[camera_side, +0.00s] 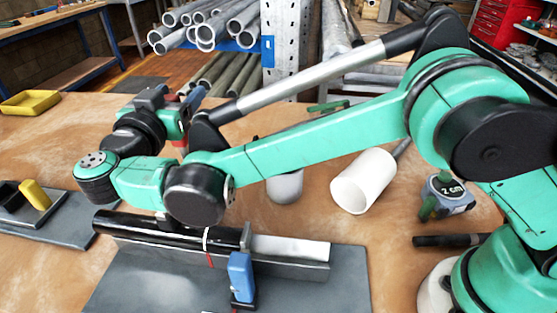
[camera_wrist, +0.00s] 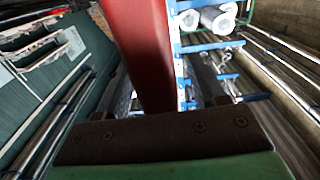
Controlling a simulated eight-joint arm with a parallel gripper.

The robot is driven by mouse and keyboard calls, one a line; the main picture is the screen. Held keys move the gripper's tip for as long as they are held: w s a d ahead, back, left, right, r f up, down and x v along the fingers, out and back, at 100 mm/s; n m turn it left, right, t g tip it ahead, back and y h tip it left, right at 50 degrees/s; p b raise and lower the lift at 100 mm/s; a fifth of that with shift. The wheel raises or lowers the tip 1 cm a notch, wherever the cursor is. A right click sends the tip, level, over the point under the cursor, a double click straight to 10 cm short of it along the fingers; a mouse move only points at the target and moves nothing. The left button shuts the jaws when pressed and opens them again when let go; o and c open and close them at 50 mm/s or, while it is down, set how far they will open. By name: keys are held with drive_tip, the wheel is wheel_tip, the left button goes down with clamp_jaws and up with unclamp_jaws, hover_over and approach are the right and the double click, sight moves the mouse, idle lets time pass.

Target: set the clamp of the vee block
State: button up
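The vee block (camera_side: 290,268) is a long grey piece on a dark plate (camera_side: 145,285) at the front of the bench in the side view. A black tube (camera_side: 150,233) with a pale right end (camera_side: 290,247) lies along it. A blue upright handle (camera_side: 241,277), apparently the clamp's, stands at its front, tilted slightly. My gripper (camera_side: 182,112) is above and behind the block, pointing away from it. In the wrist view the fingers of my gripper (camera_wrist: 165,90) look apart, with a red bar (camera_wrist: 145,50) showing between them. I see no contact with the bar.
A second fixture with a yellow handle (camera_side: 35,195) is at the left. A yellow tray (camera_side: 30,102) is far left. Racked pipes (camera_side: 215,25) are behind the bench.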

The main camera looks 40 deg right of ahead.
clamp_jaws()
idle(1.3)
